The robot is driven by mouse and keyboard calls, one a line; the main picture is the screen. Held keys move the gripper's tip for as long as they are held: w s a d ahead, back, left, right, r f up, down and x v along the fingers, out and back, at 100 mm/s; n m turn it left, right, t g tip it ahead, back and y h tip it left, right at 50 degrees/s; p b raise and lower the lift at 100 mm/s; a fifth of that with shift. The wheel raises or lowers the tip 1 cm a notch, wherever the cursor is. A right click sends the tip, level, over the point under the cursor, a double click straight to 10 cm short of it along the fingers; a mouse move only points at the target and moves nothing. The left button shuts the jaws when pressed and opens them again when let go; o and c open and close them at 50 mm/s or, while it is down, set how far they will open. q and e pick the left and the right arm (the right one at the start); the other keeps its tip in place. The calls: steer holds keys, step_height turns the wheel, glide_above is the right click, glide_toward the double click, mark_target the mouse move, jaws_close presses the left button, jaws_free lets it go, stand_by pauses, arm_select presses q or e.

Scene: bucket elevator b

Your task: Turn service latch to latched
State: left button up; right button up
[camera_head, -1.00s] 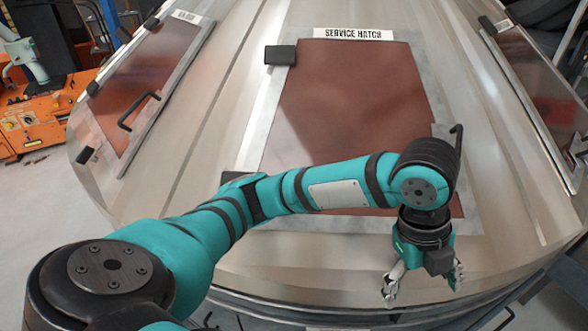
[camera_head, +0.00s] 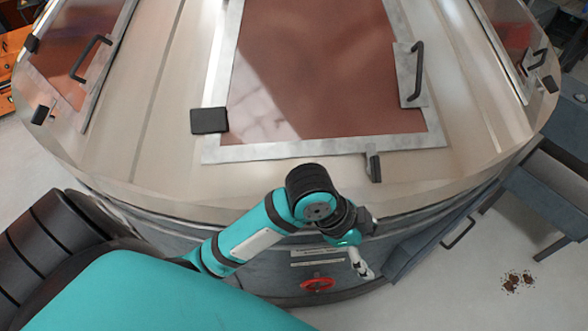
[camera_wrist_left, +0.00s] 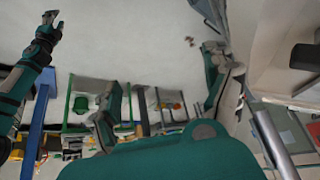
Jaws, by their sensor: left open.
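The red-brown service hatch panel (camera_head: 320,70) lies in a grey metal frame on the sloping machine top. A small black latch (camera_head: 374,167) sits at its lower edge; which end of its travel it is in I cannot tell. My left gripper (camera_head: 362,264) is open and empty, below the rim, right of the knob and apart from the latch. Its spread fingers show in the left wrist view (camera_wrist_left: 165,88). Another arm of mine, with my right gripper (camera_wrist_left: 49,20), shows at that view's left.
A black handle (camera_head: 415,72) stands on the hatch's right side and a black block (camera_head: 209,121) at its lower left. Side hatches flank it. A grey bench (camera_head: 545,185) stands at right. Brown debris (camera_head: 517,282) lies on otherwise clear floor there.

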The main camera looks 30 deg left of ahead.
arm_select(q)
steer(key=s+a+f+n+y+b, duration=0.1)
steer(key=s+a+f+n, duration=0.1)
steer(key=f, duration=0.6)
steer(key=s+a+f+n+y, duration=0.2)
steer(key=a+f+n, duration=0.2)
steer(key=a+f, duration=0.2)
steer(key=s+a+f+n+y+b, duration=0.1)
steer(key=s+a+f+n, duration=0.1)
steer(key=f, duration=0.8)
steer(key=shift+s+a+f+n+b, duration=0.2)
steer(key=shift+s+a+n+b, duration=0.15)
steer(key=shift+a+n, duration=0.45)
steer(key=shift+a+f, duration=0.1)
steer(key=shift+a, duration=0.05)
